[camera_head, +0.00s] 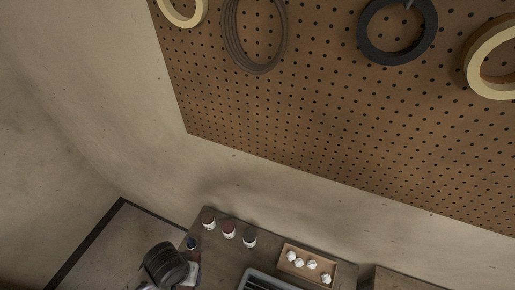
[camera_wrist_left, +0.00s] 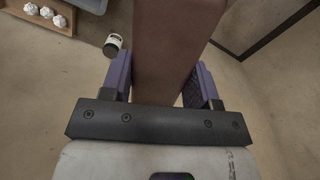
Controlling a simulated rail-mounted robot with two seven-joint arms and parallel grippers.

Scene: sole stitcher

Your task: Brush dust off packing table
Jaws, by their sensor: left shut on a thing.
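In the left wrist view, my left gripper (camera_wrist_left: 163,85) is shut on a wide, brown, block-like thing (camera_wrist_left: 165,45). It runs up out of the top of the view between the two purple finger pads. It may be the brush, but no bristles show and its far end is cut off. In the head view, a table (camera_head: 218,258) shows only in part at the bottom edge. I cannot make out dust on it. A dark round part of what looks like my arm is at the lower left; no fingertips show there. My right gripper is in neither view.
Several small jars (camera_head: 228,229) stand along the table's back left edge. A wooden tray with white crumpled pieces (camera_head: 309,264) lies right of them, beside a grey-rimmed tray (camera_head: 263,277). A pegboard (camera_head: 310,110) with hanging rings is on the wall behind.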

